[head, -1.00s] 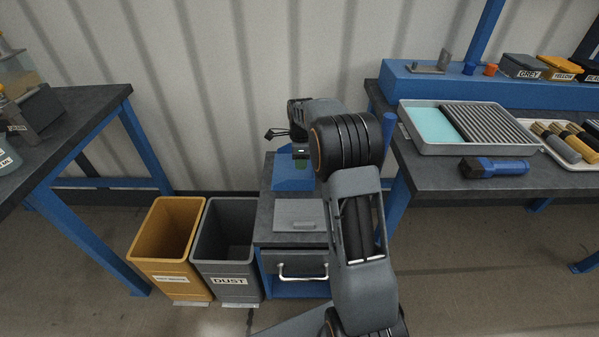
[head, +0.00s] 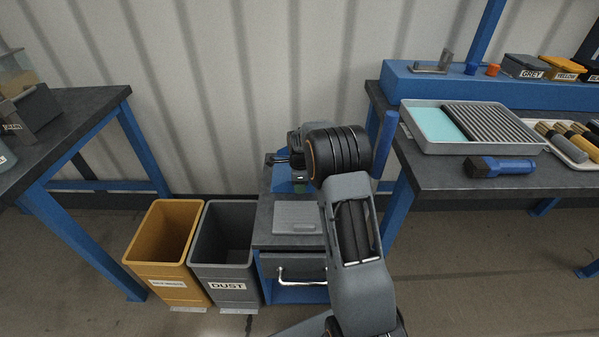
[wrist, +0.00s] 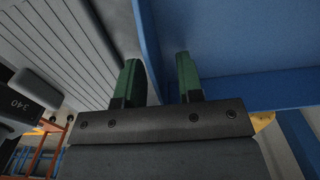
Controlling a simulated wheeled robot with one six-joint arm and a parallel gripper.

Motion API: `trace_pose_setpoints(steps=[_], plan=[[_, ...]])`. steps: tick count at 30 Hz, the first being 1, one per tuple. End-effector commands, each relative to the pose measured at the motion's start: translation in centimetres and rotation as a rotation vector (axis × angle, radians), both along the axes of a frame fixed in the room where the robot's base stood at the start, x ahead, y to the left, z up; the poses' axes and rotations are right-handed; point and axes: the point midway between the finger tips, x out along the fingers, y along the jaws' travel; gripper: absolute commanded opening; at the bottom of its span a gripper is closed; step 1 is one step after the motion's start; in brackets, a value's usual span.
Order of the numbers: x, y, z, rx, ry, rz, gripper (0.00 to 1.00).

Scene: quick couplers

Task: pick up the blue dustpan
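The blue dustpan (head: 281,181) appears to stand on the small dark cabinet against the wall, mostly hidden behind my arm in the head view. A broad blue surface (wrist: 250,90), likely the dustpan, fills the right of the wrist view. My gripper (wrist: 158,60) has two green fingers, spread apart. A blue edge shows in the gap between them; I cannot tell whether either finger touches it. In the head view only a little green of the gripper (head: 300,187) shows, low beside the blue.
The cabinet top (head: 268,215) carries a grey flat block (head: 298,217). An orange bin (head: 165,250) and a grey dust bin (head: 224,255) stand at its left. A workbench (head: 440,178) with a tray (head: 460,147) and a blue-black tool (head: 500,167) is at right. A blue upright (head: 384,145) stands beside my arm.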

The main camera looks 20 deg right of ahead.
Motion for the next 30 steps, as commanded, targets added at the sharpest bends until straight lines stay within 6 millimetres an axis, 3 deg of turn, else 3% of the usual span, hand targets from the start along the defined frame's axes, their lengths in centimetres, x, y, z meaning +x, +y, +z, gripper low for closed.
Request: trace_pose_setpoints(steps=[7, 18, 30], plan=[[0.01, -0.03, -0.17, 0.0, -0.001, 0.0, 0.33], [0.01, -0.02, -0.16, 0.0, -0.001, 0.0, 0.0], [0.09, -0.03, -0.05, -0.001, -0.004, 0.0, 0.0]])
